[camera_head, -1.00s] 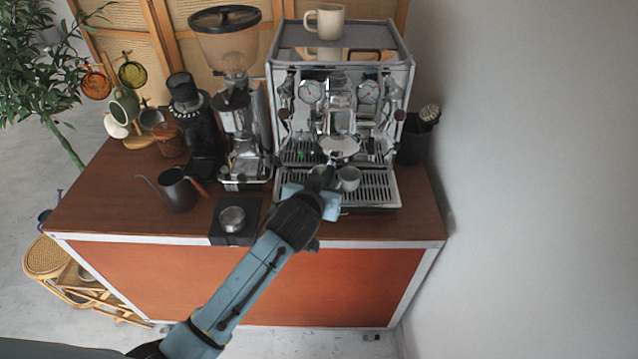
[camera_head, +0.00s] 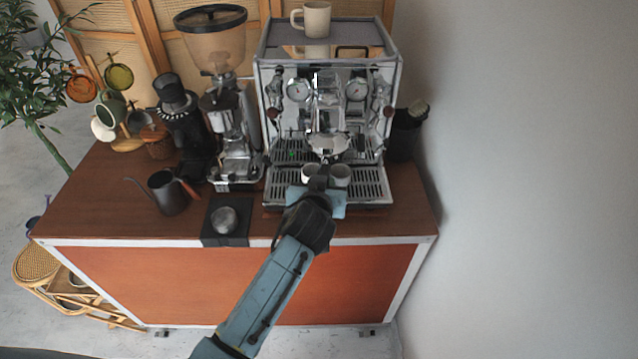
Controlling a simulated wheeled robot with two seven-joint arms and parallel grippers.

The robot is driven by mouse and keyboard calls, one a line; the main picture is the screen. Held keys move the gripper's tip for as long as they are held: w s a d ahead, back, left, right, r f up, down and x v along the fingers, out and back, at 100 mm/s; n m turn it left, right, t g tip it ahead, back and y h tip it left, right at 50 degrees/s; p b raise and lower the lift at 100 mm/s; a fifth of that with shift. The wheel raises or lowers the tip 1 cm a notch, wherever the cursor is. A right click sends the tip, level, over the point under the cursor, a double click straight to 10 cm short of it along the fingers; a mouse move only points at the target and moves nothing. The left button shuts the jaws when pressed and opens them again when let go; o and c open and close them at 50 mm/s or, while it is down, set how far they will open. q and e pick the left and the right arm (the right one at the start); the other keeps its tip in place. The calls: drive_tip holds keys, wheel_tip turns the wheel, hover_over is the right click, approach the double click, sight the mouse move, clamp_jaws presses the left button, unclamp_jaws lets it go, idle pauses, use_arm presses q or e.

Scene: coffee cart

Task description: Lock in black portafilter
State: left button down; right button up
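The espresso machine (camera_head: 325,85) stands at the back right of the cart, with its group head (camera_head: 327,143) at the front. My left gripper (camera_head: 318,187) is in front of the machine, below the group head and over the front of the drip tray. A short dark piece, which looks like the handle of the black portafilter (camera_head: 318,181), shows between its light-blue fingers and points toward the group head. The gripper appears shut on it. The gripper hides most of the handle, and I cannot tell how the portafilter sits in the group. My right gripper is not in view.
Two small cups (camera_head: 341,175) stand on the drip tray (camera_head: 370,188) close to my gripper. A grinder (camera_head: 232,130), a black kettle (camera_head: 168,192) and a tamping mat (camera_head: 212,235) are to the left. A mug (camera_head: 312,19) stands on the machine.

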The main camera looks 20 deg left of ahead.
use_arm(q)
drive_tip(key=shift+w+d+n+y, duration=0.1)
drive_tip(key=shift+d+n+y, duration=0.6)
drive_tip(key=shift+y, duration=0.1)
drive_tip(key=shift+w+d, duration=0.1)
drive_tip(key=shift+w+d+n+g+y, duration=0.15)
drive_tip(key=shift+d+n+g+y, duration=0.25)
drive_tip(key=shift+d+n+y, duration=0.2)
drive_tip(key=shift+r, duration=0.1)
